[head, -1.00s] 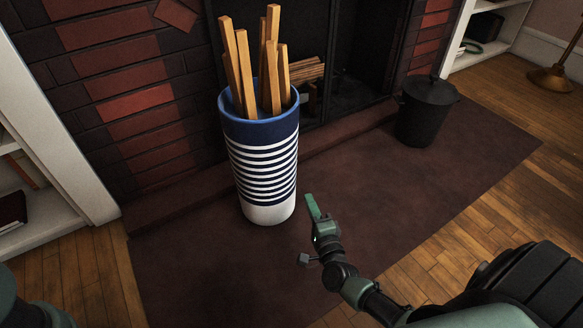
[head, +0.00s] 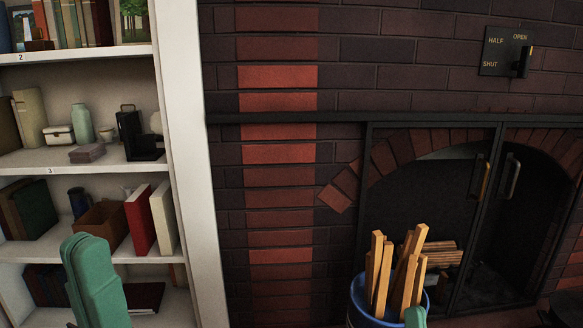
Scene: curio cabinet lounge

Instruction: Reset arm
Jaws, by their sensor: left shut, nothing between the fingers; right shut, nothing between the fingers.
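My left gripper (head: 92,262) is at the lower left of the head view, green, pointing up, with its fingers together and nothing held. It is in front of the lower shelves of the bookcase. Only the green tip of my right gripper (head: 415,317) shows at the bottom edge, in front of the blue bin's rim. It is shut and empty; the rest of that arm is out of view.
The blue bin (head: 358,312) with several wooden sticks (head: 378,275) stands before the fireplace (head: 425,185). A white bookcase (head: 183,150) with books and ornaments is at left. A damper plate (head: 495,50) marked OPEN, HALF and SHUT is on the brick wall.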

